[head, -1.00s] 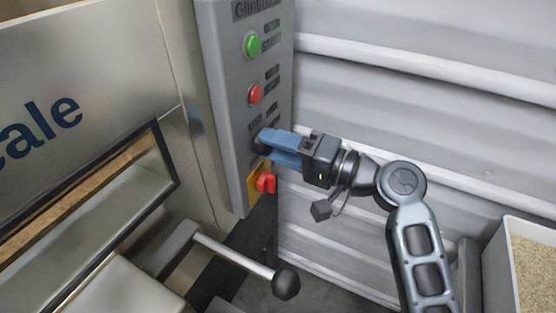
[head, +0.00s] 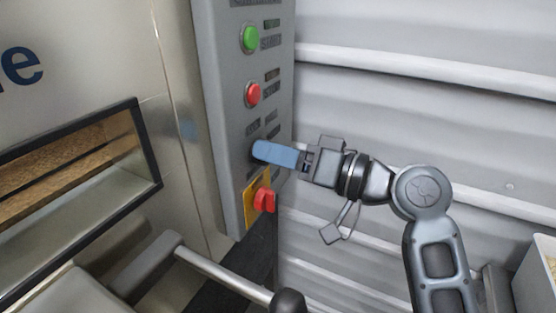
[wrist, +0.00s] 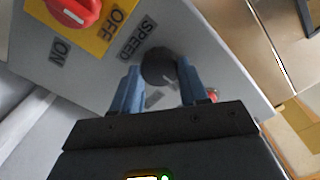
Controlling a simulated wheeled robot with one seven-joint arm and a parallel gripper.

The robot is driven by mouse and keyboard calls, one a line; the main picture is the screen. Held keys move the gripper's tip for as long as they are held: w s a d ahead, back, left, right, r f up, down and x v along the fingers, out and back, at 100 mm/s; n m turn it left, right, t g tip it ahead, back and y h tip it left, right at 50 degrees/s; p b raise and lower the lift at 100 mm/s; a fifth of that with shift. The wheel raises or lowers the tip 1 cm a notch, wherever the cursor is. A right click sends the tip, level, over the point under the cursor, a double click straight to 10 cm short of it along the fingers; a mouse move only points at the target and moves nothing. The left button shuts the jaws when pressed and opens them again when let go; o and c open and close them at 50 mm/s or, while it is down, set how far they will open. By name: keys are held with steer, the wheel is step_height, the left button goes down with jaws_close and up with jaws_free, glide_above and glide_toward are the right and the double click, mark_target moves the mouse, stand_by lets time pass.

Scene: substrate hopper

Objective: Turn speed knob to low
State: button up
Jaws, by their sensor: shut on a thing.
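The speed knob (wrist: 158,68) is a round dark knob on the grey control panel (head: 225,140), beside the SPEED label (wrist: 137,38) in the wrist view. My gripper (wrist: 156,84) has its two blue fingers on either side of the knob and is shut on it. In the head view my gripper (head: 256,151) reaches the panel from the right, and its fingers hide the knob. In the wrist view a pale mark shows on the knob's edge. The setting that the knob points to cannot be read.
A red rotary switch on a yellow plate (head: 250,205) sits just below my fingers. A red button (head: 253,94) and a green button (head: 250,39) are above. A lever with a black ball end (head: 288,301) sticks out below. Corrugated wall (head: 420,110) lies behind my arm.

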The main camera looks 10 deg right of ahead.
steer(key=shift+f, duration=0.1)
stand_by(0.3)
steer(key=o, duration=1.1)
steer(key=shift+c, duration=0.2)
steer(key=v, duration=0.7)
steer(key=shift+s+d, duration=0.2)
steer(key=shift+d, duration=0.15)
